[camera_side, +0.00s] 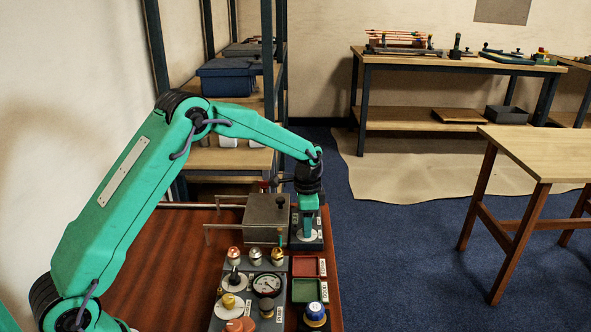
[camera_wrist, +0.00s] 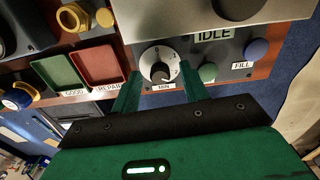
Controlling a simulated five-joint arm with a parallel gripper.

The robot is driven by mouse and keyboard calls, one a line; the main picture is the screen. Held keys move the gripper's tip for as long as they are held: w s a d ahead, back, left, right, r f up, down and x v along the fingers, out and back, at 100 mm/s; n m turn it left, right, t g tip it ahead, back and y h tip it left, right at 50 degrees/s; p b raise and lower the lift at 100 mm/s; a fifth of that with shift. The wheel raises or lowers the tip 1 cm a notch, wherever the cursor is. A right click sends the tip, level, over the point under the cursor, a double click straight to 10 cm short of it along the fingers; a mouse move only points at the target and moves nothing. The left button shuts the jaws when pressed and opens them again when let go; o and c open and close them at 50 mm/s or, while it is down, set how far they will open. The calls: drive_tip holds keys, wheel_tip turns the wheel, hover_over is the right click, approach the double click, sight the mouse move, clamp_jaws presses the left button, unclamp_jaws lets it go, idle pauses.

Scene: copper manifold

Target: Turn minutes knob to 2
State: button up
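The minutes knob (camera_wrist: 160,72) is a dark knob on a round white dial (camera_wrist: 147,58), with a MIN label (camera_wrist: 164,86) below it in the wrist view. My gripper (camera_wrist: 159,72) is open, with one green finger on each side of the knob. I cannot tell whether the fingers touch it. In the side view my gripper (camera_side: 306,234) points down over the dial (camera_side: 310,242) at the right of the grey metal box. The knob itself is hidden there by the fingers.
The grey metal box (camera_side: 266,214) stands close beside my gripper. A green button (camera_wrist: 208,72), a blue FILL button (camera_wrist: 257,48) and an IDLE sign (camera_wrist: 213,34) are near the dial. Red (camera_side: 305,266) and green (camera_side: 306,290) trays and several other knobs lie in front.

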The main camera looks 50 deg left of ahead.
drive_tip(key=shift+r, duration=3.85)
drive_tip(key=shift+r, duration=0.1)
